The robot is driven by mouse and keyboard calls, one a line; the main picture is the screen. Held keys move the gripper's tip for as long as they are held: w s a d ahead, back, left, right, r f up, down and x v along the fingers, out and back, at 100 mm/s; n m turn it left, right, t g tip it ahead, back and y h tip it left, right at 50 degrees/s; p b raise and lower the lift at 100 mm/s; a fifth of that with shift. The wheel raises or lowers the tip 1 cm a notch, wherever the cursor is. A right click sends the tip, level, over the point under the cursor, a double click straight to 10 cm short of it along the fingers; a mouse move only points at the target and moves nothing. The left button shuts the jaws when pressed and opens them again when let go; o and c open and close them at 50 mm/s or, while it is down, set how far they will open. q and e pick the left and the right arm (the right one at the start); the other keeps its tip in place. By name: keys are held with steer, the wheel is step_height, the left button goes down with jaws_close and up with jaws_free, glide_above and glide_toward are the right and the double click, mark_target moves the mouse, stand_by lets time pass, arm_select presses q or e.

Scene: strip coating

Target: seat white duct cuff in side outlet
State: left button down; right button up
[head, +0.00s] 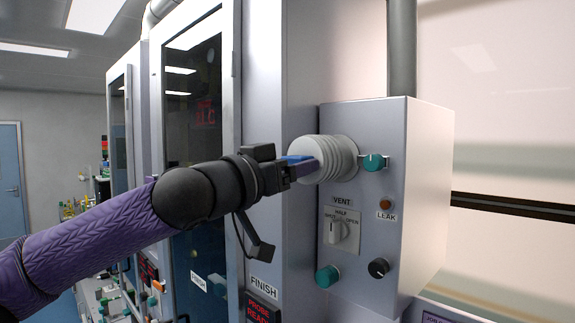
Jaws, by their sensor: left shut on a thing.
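The white duct cuff (338,160) is a ribbed, pale grey-white cylinder at the side of a grey box (425,180). My left gripper (303,168) comes in from the left and is shut on the cuff's near end, with a blue part showing at its fingers. The cuff's far end is against or very close to the box face. The side outlet is hidden behind the cuff, so I cannot tell how deeply it sits. My right gripper is not in view.
A vertical pipe (402,50) rises above. A glass-doored cabinet (192,100) stands left.

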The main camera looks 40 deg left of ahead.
arm_select(q)
steer(key=shift+w+d, duration=0.15)
steer(key=shift+w, duration=0.2)
steer(key=shift+w+d, duration=0.1)
steer(key=shift+w, duration=0.25)
steer(key=shift+s, duration=0.1)
steer(key=shift+w, duration=0.65)
jaws_free()
